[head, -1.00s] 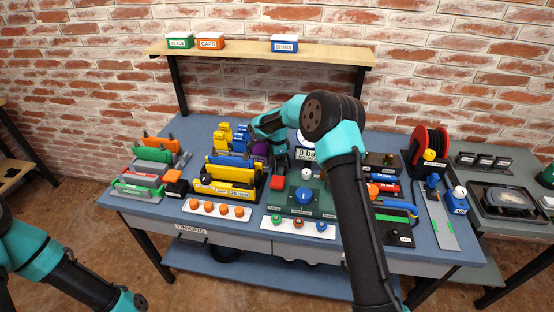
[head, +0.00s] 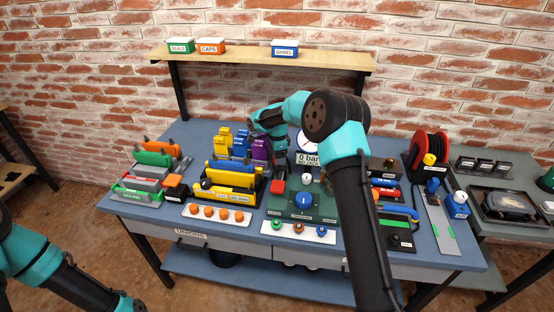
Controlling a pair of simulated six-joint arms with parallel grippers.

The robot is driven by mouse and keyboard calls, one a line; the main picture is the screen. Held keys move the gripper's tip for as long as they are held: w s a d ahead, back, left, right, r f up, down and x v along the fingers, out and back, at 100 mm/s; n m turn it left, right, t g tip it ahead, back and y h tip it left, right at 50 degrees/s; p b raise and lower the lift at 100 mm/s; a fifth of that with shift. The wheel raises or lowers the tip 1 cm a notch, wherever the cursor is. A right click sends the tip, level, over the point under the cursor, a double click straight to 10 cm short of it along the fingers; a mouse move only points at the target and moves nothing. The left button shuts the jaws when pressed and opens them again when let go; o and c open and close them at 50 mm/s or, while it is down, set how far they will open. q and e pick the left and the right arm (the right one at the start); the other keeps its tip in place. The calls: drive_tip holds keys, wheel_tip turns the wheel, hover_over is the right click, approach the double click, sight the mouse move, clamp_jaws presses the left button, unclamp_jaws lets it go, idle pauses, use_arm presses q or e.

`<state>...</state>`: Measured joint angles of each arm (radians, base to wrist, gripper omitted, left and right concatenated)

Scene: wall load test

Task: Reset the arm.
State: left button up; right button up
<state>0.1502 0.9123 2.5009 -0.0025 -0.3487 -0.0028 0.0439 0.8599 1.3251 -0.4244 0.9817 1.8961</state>
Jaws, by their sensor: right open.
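My right arm (head: 348,205) rises from the bottom right, bends at its elbow, and its forearm reaches left over the workbench (head: 410,275). My right gripper (head: 280,152) hangs beyond the forearm, near the purple block and the gauge. It is open and I see nothing held in it; its fingertips are small and partly hidden. My left arm (head: 50,270) shows at the lower left, off the bench; its gripper is not visible.
A purple block (head: 261,148) and yellow and blue blocks (head: 225,139) stand close left of the right gripper. A round gauge (head: 307,141) stands to its right. A red reel (head: 430,146) is at the right. A shelf (head: 335,62) with labelled boxes crosses behind.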

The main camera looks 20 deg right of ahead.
drive_tip(key=shift+r, duration=1.95)
